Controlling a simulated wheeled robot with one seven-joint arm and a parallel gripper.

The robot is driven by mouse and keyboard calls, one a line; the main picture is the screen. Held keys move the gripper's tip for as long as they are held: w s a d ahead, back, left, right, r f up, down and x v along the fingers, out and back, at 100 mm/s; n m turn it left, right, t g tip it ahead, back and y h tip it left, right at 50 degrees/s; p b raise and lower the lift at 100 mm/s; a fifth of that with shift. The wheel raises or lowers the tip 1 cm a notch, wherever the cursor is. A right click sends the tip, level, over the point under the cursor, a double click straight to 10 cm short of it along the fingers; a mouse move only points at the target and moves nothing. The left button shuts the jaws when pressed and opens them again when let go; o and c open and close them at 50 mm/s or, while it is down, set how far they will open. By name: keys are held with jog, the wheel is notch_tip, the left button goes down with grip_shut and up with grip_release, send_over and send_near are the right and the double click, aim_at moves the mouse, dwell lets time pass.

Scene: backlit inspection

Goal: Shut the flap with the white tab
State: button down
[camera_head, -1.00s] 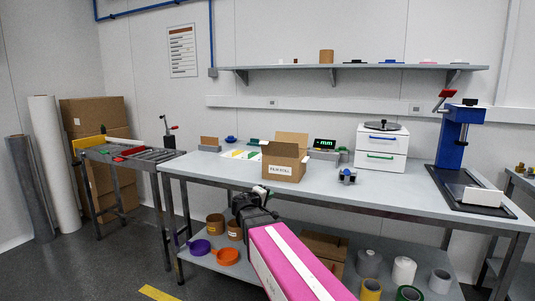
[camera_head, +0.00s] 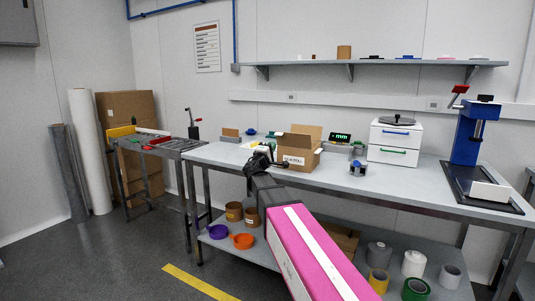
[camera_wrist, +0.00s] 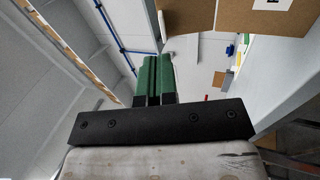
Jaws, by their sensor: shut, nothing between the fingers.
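An open cardboard box (camera_head: 288,157) with a white printed label on its front stands on the bench. A back flap (camera_head: 307,130) is raised, and another flap sticks out at the box's left side. No white tab is clear in the head view. In the wrist view, cardboard (camera_wrist: 262,22) fills the top right, with a white patch on it; I cannot tell whether that is the tab or the label. My gripper (camera_head: 264,156) is just left of the box in the head view. Its green fingers (camera_wrist: 155,78) are together and empty in the wrist view.
The grey bench (camera_head: 340,184) carries a white drawer unit (camera_head: 394,142) and a blue press (camera_head: 467,135) to the right. A shelf (camera_head: 375,63) runs above.

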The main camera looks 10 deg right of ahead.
aim_at(281, 133)
jog(key=x, duration=0.7)
jog(key=shift+r, duration=0.1)
dwell(0.4)
jog(key=w+r+g+y, duration=0.1)
jog(key=w+d+r+g+y, duration=0.1)
jog(key=g, duration=0.1)
jog(key=w+d+r+g+y, duration=0.1)
jog(key=g, duration=0.1)
jog(key=shift+w+d+r, duration=0.1)
jog(key=shift+w+d, duration=0.05)
jog(key=shift+w, duration=0.2)
jog(key=shift+w+d+r+g+y, duration=0.25)
jog(key=shift+w+d+g+y, duration=0.3)
jog(key=shift+w+g+y, duration=0.5)
jog(key=w+d+f+g+y, duration=0.4)
jog(key=w+d+g, duration=0.1)
jog(key=w+g, duration=0.2)
jog(key=shift+f+g+y, duration=0.35)
jog(key=shift+g, duration=0.1)
jog(key=shift+f, duration=0.1)
